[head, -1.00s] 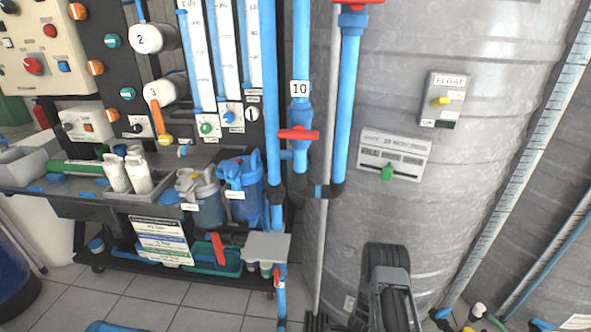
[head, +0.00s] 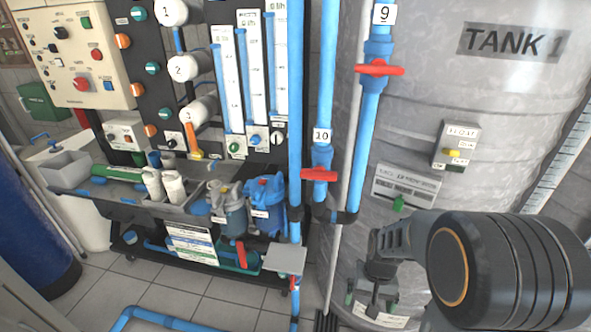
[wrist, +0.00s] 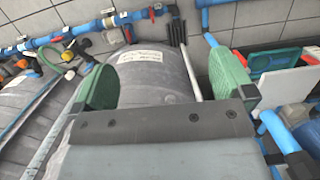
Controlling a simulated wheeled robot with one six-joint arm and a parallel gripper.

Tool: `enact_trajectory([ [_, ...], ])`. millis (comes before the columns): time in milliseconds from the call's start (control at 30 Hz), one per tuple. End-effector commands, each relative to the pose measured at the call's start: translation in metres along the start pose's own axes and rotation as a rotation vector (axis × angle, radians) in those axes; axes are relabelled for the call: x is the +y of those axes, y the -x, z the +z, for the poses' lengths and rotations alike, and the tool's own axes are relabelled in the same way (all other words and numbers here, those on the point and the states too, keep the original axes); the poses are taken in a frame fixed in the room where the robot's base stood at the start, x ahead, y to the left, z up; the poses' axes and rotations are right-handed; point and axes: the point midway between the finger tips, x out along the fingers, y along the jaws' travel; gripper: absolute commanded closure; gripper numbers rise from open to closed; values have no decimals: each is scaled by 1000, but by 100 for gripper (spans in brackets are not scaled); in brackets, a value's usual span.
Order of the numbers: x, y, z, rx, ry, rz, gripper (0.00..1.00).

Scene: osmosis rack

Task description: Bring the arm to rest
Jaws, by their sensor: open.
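My arm reaches in from the lower right in the head view, its dark rounded joint large in the foreground. My gripper (head: 371,304) hangs downward in front of the lower part of the grey tank (head: 440,100). In the wrist view my gripper (wrist: 163,82) is open, with its two green pads wide apart. Nothing is held between them. The tank with a white label (wrist: 146,56) lies beyond the pads.
Blue vertical pipes with red valve handles (head: 319,174) stand left of the arm. A float box (head: 455,146) is on the tank.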

Motion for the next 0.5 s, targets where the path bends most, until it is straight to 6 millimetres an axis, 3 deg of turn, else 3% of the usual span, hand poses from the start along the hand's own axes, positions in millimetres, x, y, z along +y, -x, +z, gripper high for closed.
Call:
enact_trajectory([
  [33, -3, 44, 15, 46, 44, 9, 0],
  [200, -7, 129, 53, 187, 147, 42, 0],
  [300, -11, 168, 69, 284, 176, 47, 0],
  [500, -19, 228, 88, 444, 210, 35, 0],
])
